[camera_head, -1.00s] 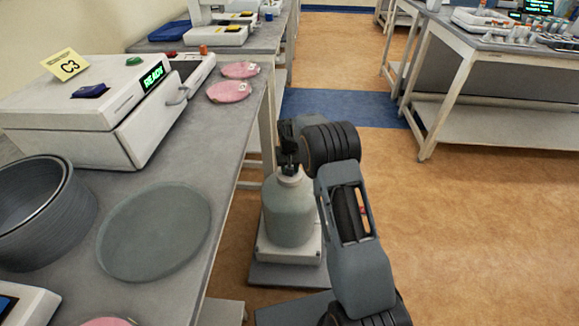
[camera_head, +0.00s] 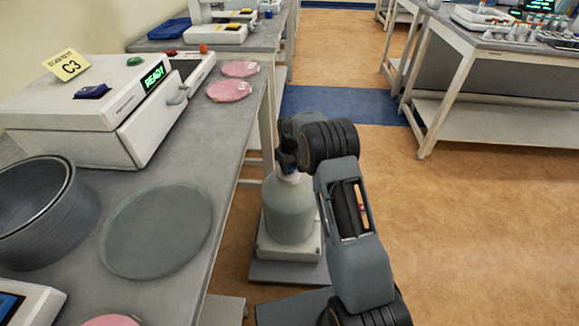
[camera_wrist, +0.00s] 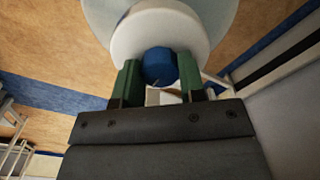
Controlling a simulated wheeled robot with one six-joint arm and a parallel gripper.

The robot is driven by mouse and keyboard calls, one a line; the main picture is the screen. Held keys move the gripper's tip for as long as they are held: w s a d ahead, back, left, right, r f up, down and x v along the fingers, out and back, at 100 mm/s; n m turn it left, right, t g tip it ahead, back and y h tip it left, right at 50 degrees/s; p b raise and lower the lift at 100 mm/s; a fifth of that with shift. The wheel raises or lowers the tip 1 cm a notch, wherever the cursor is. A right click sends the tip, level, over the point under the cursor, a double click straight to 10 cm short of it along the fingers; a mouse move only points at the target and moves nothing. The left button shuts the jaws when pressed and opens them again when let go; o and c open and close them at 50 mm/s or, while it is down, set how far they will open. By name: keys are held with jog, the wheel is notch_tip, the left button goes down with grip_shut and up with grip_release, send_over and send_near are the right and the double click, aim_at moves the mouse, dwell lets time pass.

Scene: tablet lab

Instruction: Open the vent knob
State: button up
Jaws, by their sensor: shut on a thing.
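The vent knob (camera_wrist: 158,66) is a blue round knob, seen in the wrist view on top of a white cap (camera_wrist: 192,32). It sits between the two green fingertips of my gripper (camera_wrist: 160,80), which is shut on it. In the head view the grey-green bottle (camera_head: 288,212) stands upright on a white base beside the bench. My gripper (camera_head: 287,166) is over the bottle's neck there, and a small bit of blue shows beneath it. My wrist hides most of the knob in that view.
The grey bench (camera_head: 225,150) on the left holds a white machine (camera_head: 95,110) with a READY display, a dark round pot (camera_head: 35,215), a flat round lid (camera_head: 157,230) and pink discs (camera_head: 230,90). Another bench (camera_head: 480,60) stands at the back right. The floor on the right is clear.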

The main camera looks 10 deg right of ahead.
jog(key=shift+w+r, duration=0.1)
jog(key=o, duration=0.9)
notch_tip(320, 180, up, 14)
jog(key=shift+f+p, duration=0.15)
jog(key=shift+p, duration=0.9)
